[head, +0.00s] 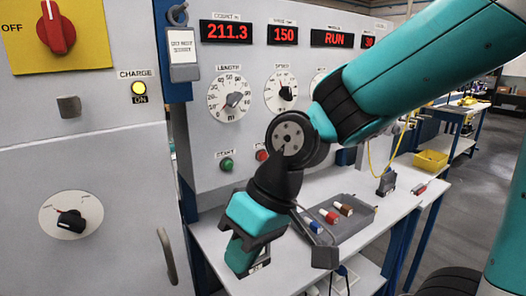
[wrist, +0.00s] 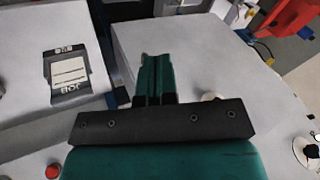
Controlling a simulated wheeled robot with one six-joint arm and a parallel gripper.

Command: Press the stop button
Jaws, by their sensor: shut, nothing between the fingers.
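The stop button (head: 261,155) is a small red button on the grey loom panel in the head view, right of the green start button (head: 227,164). My arm passes close to its right. My gripper (head: 243,262) is teal and black and points downward, below and in front of the two buttons, apart from them. In the wrist view its fingers (wrist: 157,60) are together with nothing between them. A small round red thing (wrist: 52,171) shows at the lower left there; I cannot tell whether it is the stop button.
Displays reading 211.3, 150 and RUN (head: 330,39) sit above the dials (head: 229,99). A red rotary switch (head: 56,28) is on a yellow plate at the upper left. A grey tray (head: 345,226) with small coloured parts lies on the white bench (head: 205,240) behind my gripper.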

